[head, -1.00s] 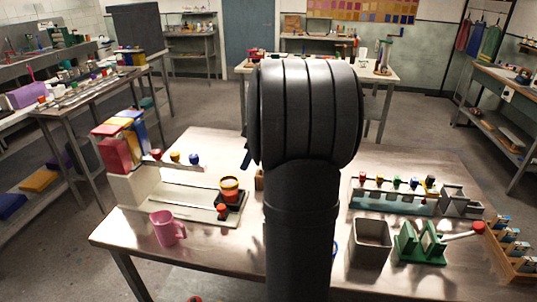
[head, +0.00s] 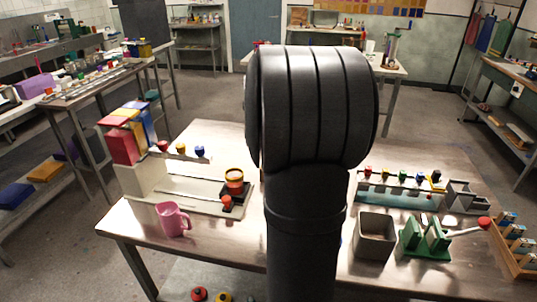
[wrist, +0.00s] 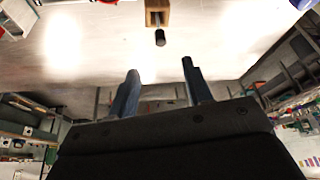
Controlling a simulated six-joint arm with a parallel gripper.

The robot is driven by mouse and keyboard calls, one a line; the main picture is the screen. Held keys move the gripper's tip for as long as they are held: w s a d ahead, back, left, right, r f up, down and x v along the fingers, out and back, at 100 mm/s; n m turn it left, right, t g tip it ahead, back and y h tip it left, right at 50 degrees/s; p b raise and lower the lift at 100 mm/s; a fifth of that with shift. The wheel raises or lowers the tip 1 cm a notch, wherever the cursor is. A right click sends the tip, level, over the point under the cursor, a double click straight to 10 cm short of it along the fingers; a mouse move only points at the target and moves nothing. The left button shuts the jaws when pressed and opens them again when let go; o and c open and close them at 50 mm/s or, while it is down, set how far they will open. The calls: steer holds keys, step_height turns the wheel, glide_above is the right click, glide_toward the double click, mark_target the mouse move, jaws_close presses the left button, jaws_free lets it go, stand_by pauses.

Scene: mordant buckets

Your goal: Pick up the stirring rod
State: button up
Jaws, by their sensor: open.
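A dark, round-ended rod (wrist: 160,38) sticks out of a small wooden block (wrist: 157,13) at the top of the wrist view. It looks like the stirring rod's handle, but I cannot see its full length. My gripper (wrist: 160,69) is open and empty, its two blue-grey fingers apart. In the wrist view the rod end lies beyond the fingertips, roughly in line with the gap and not touching. In the head view my arm covers the middle of the table, hiding the gripper, the block and the rod.
On the table (head: 215,255), a pink mug (head: 173,220) and a pale tray station (head: 180,200) stand left. A square grey bucket (head: 374,237), a green stand (head: 425,240) and a rack with coloured knobs (head: 398,190) stand right. Bare tabletop surrounds the block in the wrist view.

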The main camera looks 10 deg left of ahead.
steer(key=shift+w+x, duration=0.15)
steer(key=shift+x, duration=2.75)
steer(key=shift+w+x, duration=0.2)
steer(key=shift+x, duration=2.7)
steer(key=shift+w+x, duration=0.15)
steer(key=shift+x, duration=2.7)
steer(key=shift+r, duration=0.2)
jaws_close()
steer(key=r, duration=1)
steer(key=shift+s+a, duration=0.35)
steer(key=shift+a, duration=0.05)
steer(key=s+a+r+n+y, duration=0.1)
steer(key=s+a+r+n, duration=0.2)
steer(key=s+a, duration=0.5)
steer(key=s+n, duration=0.1)
steer(key=s, duration=0.1)
steer(key=shift+s+a+r+g+y, duration=0.15)
steer(key=shift+s+r+g+y, duration=0.15)
steer(key=shift+r, duration=0.05)
